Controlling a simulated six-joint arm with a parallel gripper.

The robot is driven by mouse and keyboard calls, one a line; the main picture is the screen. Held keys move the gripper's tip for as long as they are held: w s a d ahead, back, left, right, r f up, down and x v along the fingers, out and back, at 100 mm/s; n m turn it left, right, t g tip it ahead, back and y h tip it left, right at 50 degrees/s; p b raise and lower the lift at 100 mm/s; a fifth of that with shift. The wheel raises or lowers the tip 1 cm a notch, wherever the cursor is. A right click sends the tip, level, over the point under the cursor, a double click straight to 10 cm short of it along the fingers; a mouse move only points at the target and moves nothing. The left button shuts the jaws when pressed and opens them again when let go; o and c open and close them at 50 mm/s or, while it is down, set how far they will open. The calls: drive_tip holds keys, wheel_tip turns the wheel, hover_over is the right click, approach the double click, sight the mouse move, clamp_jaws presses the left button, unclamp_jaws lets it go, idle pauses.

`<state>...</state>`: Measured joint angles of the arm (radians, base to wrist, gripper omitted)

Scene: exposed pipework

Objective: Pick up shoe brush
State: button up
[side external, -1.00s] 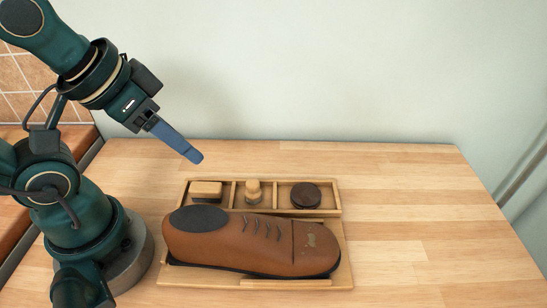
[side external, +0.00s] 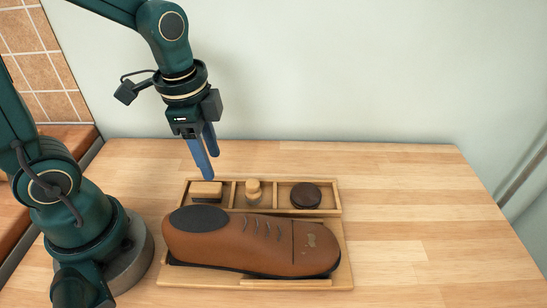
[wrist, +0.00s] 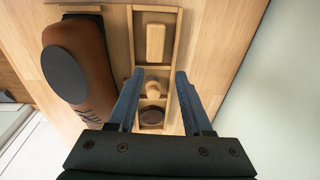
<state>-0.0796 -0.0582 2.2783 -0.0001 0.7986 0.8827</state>
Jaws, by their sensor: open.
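The shoe brush (side external: 206,190), a light wooden block with a dark underside, lies in the left compartment of a wooden tray (side external: 337,212). In the wrist view the brush (wrist: 155,42) is upright in the picture, beyond my fingertips. My gripper (side external: 209,166) has blue fingers pointing down, above the tray's back edge near the brush. In the wrist view my gripper (wrist: 157,73) is open and empty, its fingers spread either side of the tray's compartments. The fingers appear apart from the brush.
A small wooden knob-shaped item (side external: 253,190) stands in the middle compartment. A dark round tin (side external: 305,195) lies in the right one. A large brown shoe (side external: 250,244) fills the front of the tray. The table (side external: 430,220) right of the tray is clear.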

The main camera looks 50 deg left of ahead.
sight(211, 186)
drive_tip(key=f, duration=0.1)
drive_tip(key=f+g, duration=0.1)
drive_tip(key=shift+s+a+f, duration=0.2)
drive_tip(key=shift+s+f, duration=0.1)
drive_tip(key=shift+f, duration=2.55)
clamp_jaws()
